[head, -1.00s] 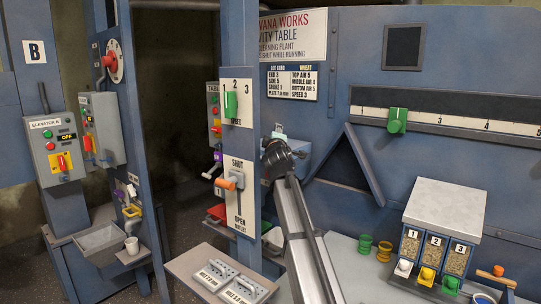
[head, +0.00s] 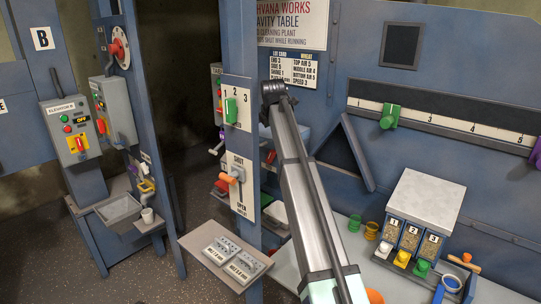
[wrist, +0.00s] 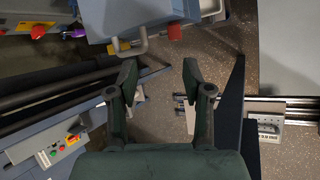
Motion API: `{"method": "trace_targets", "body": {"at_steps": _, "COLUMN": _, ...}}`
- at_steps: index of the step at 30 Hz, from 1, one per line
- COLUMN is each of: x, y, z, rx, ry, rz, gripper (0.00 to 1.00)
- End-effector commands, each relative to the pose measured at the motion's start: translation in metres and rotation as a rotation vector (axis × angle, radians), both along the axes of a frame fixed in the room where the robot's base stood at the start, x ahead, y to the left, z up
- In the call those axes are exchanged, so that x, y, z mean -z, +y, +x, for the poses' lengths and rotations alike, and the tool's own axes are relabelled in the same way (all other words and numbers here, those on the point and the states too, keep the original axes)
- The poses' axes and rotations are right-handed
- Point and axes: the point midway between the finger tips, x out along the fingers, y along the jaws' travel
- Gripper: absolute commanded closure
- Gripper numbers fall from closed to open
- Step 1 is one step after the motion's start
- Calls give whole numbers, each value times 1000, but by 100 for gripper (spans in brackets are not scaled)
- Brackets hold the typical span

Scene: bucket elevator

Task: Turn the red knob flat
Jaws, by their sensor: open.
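Several red knobs show, and I cannot tell which one the task names. In the head view a red knob (head: 80,143) on a yellow plate stands upright on the grey Elevator B box (head: 68,119). A second red knob (head: 101,126) sits on the grey box behind it. In the wrist view a red knob (wrist: 174,33) hangs at a blue-grey box's edge, beyond my gripper (wrist: 159,77). A small red knob (wrist: 73,141) on a yellow plate sits on a panel at lower left. My gripper is open and empty, touching no knob. The head view does not show its fingers.
A blue post (head: 236,50) carries a green selector (head: 230,110) and an orange-handled slide lever (head: 232,174). A grey shelf (head: 185,240) holds two labelled plates. A bin unit (head: 426,195) stands at right. A bent metal handle (wrist: 130,48) lies close beyond the fingers in the wrist view.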

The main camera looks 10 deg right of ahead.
Motion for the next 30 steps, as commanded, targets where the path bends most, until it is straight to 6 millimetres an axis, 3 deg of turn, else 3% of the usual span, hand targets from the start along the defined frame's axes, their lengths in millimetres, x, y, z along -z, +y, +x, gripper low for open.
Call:
{"method": "trace_targets", "body": {"at_steps": 5, "x": 11, "y": 4, "z": -16, "rx": -130, "ry": 97, "rz": -66, "gripper": 50}}
{"method": "trace_targets", "body": {"at_steps": 11, "x": 16, "y": 3, "z": -14, "rx": -171, "ry": 108, "rz": -96, "gripper": 50}}
{"method": "trace_targets", "body": {"at_steps": 17, "x": 37, "y": 1, "z": -1, "rx": -170, "ry": 109, "rz": -95, "gripper": 50}}
{"method": "trace_targets", "body": {"at_steps": 30, "x": 109, "y": -4, "z": 45, "rx": -169, "ry": 108, "rz": -95, "gripper": 50}}
